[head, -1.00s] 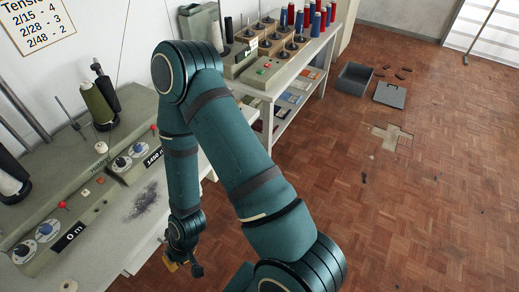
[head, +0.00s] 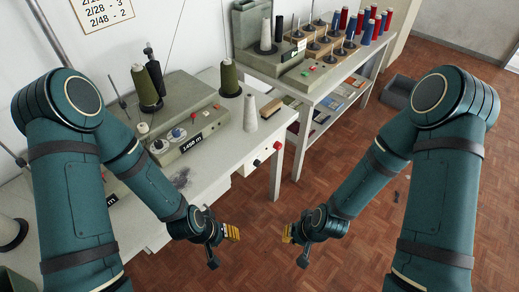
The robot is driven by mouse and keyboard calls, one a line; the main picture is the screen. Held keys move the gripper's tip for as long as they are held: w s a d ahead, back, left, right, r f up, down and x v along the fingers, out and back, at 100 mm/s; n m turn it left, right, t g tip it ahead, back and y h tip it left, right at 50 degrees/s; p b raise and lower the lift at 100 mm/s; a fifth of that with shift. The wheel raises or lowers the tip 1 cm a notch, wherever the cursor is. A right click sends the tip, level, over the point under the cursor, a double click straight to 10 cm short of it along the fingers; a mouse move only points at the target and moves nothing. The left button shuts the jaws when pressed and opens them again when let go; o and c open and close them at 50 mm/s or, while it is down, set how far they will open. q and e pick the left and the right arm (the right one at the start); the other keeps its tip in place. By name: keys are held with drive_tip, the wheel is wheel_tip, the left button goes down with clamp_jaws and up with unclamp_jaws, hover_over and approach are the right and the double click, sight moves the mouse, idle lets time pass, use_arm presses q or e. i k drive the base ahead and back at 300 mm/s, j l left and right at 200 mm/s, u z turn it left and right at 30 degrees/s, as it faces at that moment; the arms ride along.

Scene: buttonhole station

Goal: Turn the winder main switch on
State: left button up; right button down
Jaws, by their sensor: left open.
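The grey-green winder (head: 190,125) stands on the pale table at left, with dials, a red-tipped lever and a "1450 m" label.
Olive (head: 229,78) and white (head: 250,113) yarn cones stand on the table's right part. A second table behind holds another machine (head: 300,75) and red and blue spools (head: 365,25). A grey crate (head: 398,92) sits on the parquet floor. The floor between the arms is clear.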

sight(277, 145)
drive_tip(key=i+l, duration=0.15)
drive_tip(key=l, duration=0.25)
drive_tip(key=i+l+z, duration=0.1)
drive_tip(key=l, duration=0.3)
drive_tip(key=i+l, duration=0.15)
drive_tip(key=l, duration=0.25)
